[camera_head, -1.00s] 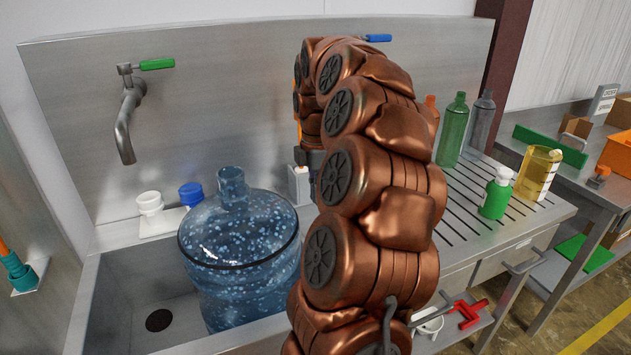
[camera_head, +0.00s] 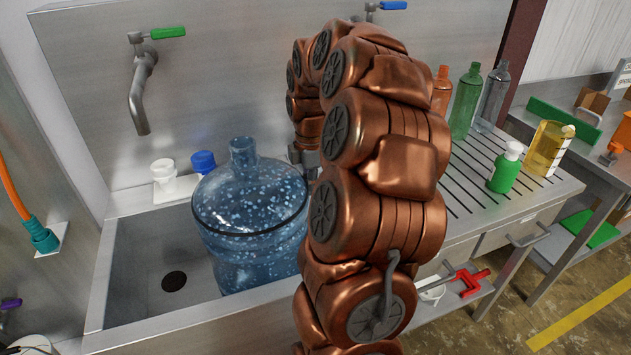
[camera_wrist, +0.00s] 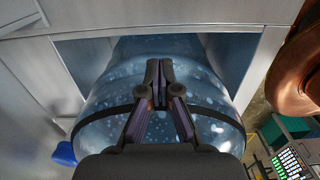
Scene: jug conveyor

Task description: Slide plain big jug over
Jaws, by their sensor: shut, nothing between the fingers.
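The big jug (camera_head: 250,205) is blue, see-through and white-speckled, with a dark band around its shoulder and a short neck. It stands upright in the left part of the steel sink (camera_head: 130,290), right of the drain hole. My gripper is mostly hidden behind my copper arm and the jug in the head view. In the wrist view my gripper (camera_wrist: 159,68) is shut and empty, its dark fingers in front of the jug (camera_wrist: 100,90). I cannot tell whether the fingers touch the jug.
On the ribbed drainboard right of my arm stand several bottles, a green soap bottle (camera_head: 504,170) and a yellow-filled jug (camera_head: 547,148). The basin is bare left of the big jug.

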